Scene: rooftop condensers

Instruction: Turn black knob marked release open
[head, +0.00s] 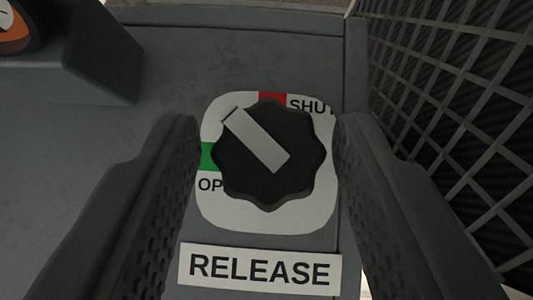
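The black knob (268,155) has a lobed rim and a light grey pointer bar across its face. It sits on a white plate (265,222) with a red mark by "SHUT" at the top and a green mark by "OP…" at the left. The bar's outer end points to the upper left, between the red and green marks. A "RELEASE" label (259,270) is below. My gripper (267,140) is open, with one finger on each side of the knob. Small gaps seem to show at both sides; contact cannot be told for certain.
A grey box (85,55) with an orange-edged dial (15,28) stands at the upper left. A wire grille (455,110) over dark fins runs close along the right side. The grey panel (185,70) left of and above the knob is bare.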

